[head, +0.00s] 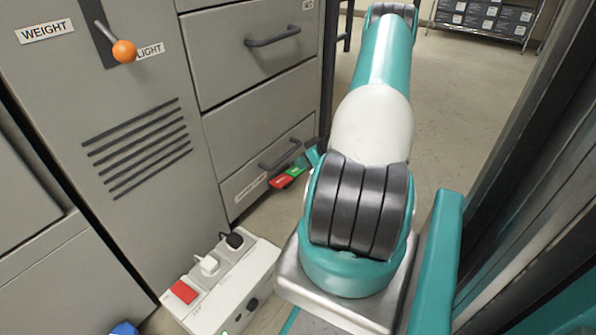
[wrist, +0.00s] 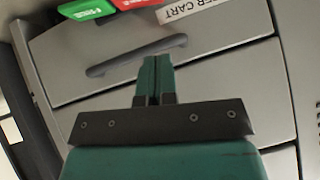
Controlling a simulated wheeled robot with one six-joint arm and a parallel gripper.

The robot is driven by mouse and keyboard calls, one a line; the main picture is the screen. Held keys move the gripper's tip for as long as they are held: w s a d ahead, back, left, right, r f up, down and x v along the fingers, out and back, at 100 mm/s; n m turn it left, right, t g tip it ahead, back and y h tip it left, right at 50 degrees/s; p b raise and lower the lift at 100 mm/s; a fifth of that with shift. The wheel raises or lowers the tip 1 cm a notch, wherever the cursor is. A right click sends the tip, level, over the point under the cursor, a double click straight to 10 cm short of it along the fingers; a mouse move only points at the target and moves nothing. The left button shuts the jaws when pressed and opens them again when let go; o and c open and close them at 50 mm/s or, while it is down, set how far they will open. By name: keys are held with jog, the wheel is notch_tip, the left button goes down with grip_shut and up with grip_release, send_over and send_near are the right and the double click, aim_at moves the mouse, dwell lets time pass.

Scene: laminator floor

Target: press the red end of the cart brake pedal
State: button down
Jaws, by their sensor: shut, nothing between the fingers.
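The brake pedal sits low at the front of the grey drawer cart, with a red end (head: 281,182) on the left and a green end (head: 294,172) on the right in the head view. In the wrist view the red end (wrist: 130,3) and green end (wrist: 87,9) show at the top edge, partly cut off. My gripper (wrist: 153,62) is shut and empty. In the wrist view its fingertips lie below the pedal, over the drawer front, apart from the pedal in the picture. In the head view my arm hides most of the gripper.
The drawer cart (head: 250,95) has bar handles, one (wrist: 135,55) close to the fingertips in the wrist view. A white power box (head: 235,285) with a red switch and plugs stands on the floor at front left. A grey cabinet (head: 110,170) with an orange-knobbed lever (head: 124,51) is left.

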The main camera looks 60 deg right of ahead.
jog(key=b, duration=0.4)
send_over(279, 185)
jog(key=s+d, duration=0.1)
jog(key=s, duration=0.2)
notch_tip(279, 185, down, 6)
jog(key=shift+w+a+f+b, duration=0.1)
jog(key=shift+w+f+b, duration=0.1)
jog(key=shift+f+b, duration=0.45)
jog(key=shift+w+a+f+b, duration=0.1)
jog(key=shift+w+f+b, duration=0.05)
jog(key=shift+f+b, duration=0.45)
jog(key=shift+a+f+b, duration=0.1)
jog(key=shift+f+b, duration=0.35)
jog(key=shift+f, duration=0.2)
